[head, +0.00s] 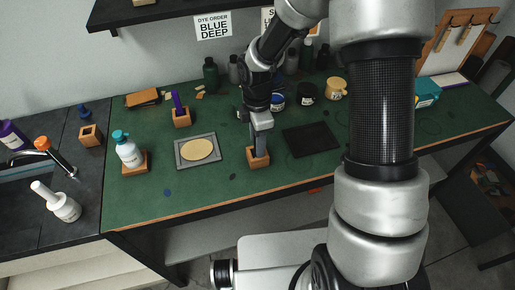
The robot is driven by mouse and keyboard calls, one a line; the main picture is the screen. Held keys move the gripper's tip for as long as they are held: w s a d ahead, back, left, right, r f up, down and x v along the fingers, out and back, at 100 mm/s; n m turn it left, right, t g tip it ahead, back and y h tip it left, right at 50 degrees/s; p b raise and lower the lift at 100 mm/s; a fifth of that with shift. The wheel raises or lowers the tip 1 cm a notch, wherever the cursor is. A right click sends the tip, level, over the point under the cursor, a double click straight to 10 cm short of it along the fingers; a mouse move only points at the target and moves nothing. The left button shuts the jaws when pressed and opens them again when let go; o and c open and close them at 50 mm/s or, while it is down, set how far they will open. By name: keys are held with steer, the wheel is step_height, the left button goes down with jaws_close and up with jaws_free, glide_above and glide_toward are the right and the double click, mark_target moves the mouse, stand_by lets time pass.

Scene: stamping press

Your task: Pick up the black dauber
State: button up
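My gripper (258,147) points down over the green bench, right at a small wooden block holder (259,161). Something dark stands in this holder between or behind the fingers. It may be the black dauber, but the gripper covers most of it and I cannot make it out clearly. I cannot tell whether the fingers are open or shut on it. A purple-handled dauber (177,101) stands upright in another wooden block (182,120) at the back left.
A grey-framed pad (183,163) lies left of my gripper and a black flat plate (311,139) right of it. A white bottle with a teal cap (129,152) stands on the left. Several dark bottles and jars line the back. The front edge is mostly clear.

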jaws_close()
step_height(320, 180, up, 10)
steer(key=shift+f, duration=0.1)
stand_by(0.6)
